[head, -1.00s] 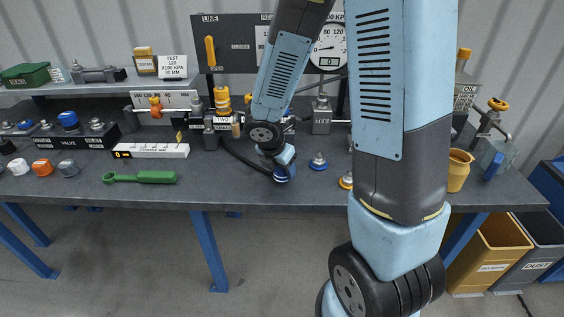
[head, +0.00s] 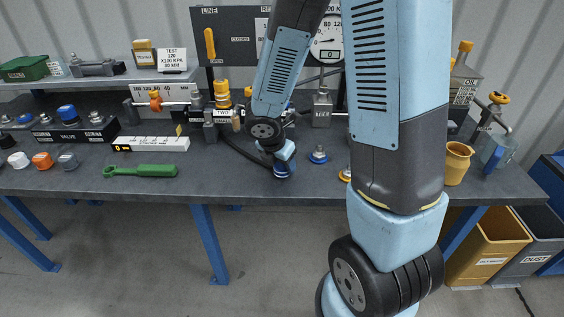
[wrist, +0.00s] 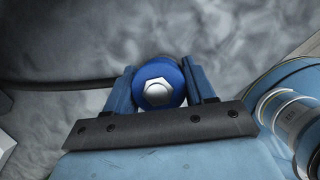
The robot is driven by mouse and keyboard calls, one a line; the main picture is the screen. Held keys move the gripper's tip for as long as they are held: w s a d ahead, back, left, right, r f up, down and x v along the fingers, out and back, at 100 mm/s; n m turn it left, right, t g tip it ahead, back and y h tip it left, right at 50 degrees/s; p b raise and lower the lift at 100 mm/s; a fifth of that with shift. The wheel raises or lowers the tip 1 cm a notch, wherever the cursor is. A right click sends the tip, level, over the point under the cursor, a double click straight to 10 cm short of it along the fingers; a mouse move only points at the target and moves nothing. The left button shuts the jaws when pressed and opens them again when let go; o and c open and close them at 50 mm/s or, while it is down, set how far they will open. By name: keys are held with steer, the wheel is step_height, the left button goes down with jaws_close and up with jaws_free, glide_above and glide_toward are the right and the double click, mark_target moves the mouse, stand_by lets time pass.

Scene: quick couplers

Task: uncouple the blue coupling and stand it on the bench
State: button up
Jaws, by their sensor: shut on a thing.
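My gripper (wrist: 161,92) is shut on the blue coupling (wrist: 160,70), with one blue finger on each side. In the wrist view the coupling is a blue round body with a bright hex end facing the camera. In the head view my gripper (head: 284,164) points down at the bench, with the blue coupling (head: 282,173) below it, low over or on the bench top. A black hose (head: 243,152) runs from the block marked TWO toward the coupling. My gripper hides where the hose ends, and I cannot tell whether the coupling touches the bench.
A steel fitting on a blue base (head: 319,156) stands just right of my gripper. A yellow cup (head: 456,163) stands at the right. The bench (head: 235,182) is clear at its front edge.

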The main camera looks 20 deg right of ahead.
steer(key=shift+f, duration=0.35)
steer(key=o, duration=1.2)
steer(key=shift+o, duration=0.2)
steer(key=v, duration=1.3)
steer(key=shift+s+r, duration=0.15)
steer(key=shift+r, duration=0.1)
